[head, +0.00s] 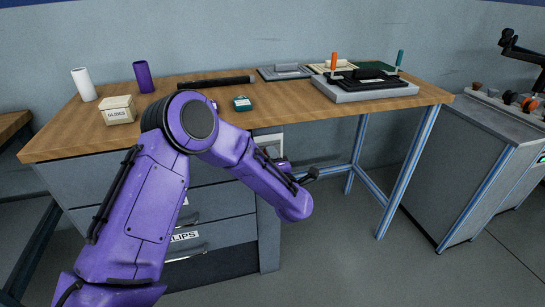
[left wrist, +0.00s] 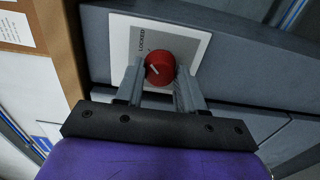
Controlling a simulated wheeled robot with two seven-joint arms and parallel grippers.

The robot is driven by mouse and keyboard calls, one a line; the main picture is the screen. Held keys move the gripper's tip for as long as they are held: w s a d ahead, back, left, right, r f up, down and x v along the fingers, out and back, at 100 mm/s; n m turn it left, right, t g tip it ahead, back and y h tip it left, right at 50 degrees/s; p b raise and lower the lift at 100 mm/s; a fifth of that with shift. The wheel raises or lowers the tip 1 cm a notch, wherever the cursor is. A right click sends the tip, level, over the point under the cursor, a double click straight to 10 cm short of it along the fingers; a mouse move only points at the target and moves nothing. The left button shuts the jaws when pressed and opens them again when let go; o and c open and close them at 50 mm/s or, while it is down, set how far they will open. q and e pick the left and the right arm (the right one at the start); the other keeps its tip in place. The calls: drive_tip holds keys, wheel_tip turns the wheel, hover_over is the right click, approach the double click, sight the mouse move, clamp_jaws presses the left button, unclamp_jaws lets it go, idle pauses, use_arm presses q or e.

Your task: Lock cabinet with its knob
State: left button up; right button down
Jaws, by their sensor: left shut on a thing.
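The grey cabinet (head: 212,205) stands under the wooden worktop, with its drawers facing me. Its red round knob (left wrist: 159,62) shows in the left wrist view, on a white plate (left wrist: 187,42) with the printed word LOCKED. A white mark on the knob points to the upper left in that view, roughly towards the word. My left gripper (left wrist: 161,72) is shut on the knob, one finger on each side. In the head view my purple left arm hides the knob and the fingers; part of the white plate (head: 270,143) shows. My right gripper is in neither view.
The wooden worktop (head: 190,98) carries a GLIDES box (head: 118,110), white and purple cylinders, a black bar, a small green box and a grey fixture (head: 370,92). A table leg (head: 408,172) stands to the right, with open floor in front.

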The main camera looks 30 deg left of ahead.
use_arm(q)
drive_tip(key=shift+f, duration=0.15)
idle(0.3)
drive_tip(key=o, duration=1)
drive_tip(key=shift+o, duration=0.2)
drive_tip(key=shift+s, duration=0.1)
drive_tip(key=v, duration=1)
drive_tip(key=shift+s+d, duration=0.15)
drive_tip(key=shift+d, duration=0.1)
